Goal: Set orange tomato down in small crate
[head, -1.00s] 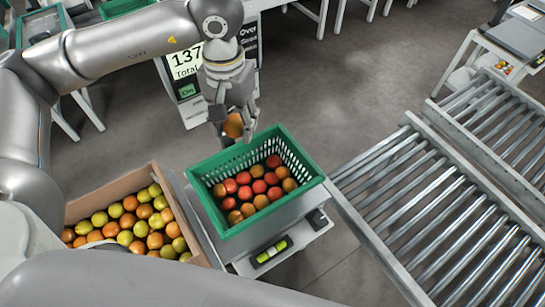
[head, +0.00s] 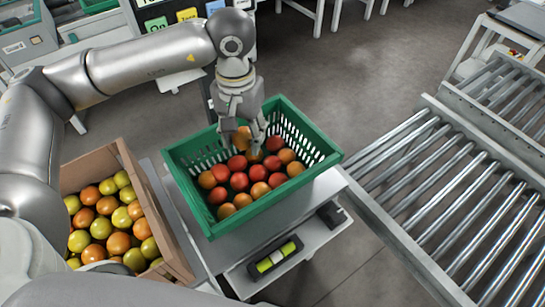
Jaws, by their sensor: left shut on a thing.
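The orange tomato (head: 242,137) is between the fingers of my left gripper (head: 248,147), which is shut on it. The gripper points down over the back part of the small green crate (head: 213,228). The crate holds a layer of red and orange tomatoes (head: 240,181). The held tomato is at the crate's back wall in the picture; whether it touches the tomatoes below I cannot tell. My right gripper is not in view.
The crate stands on a pale stand (head: 308,213) with a dark handle and a level-like yellow-green strip (head: 276,256). A cardboard box (head: 165,222) of green and orange tomatoes is at the left. A roller conveyor (head: 440,205) runs at the right.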

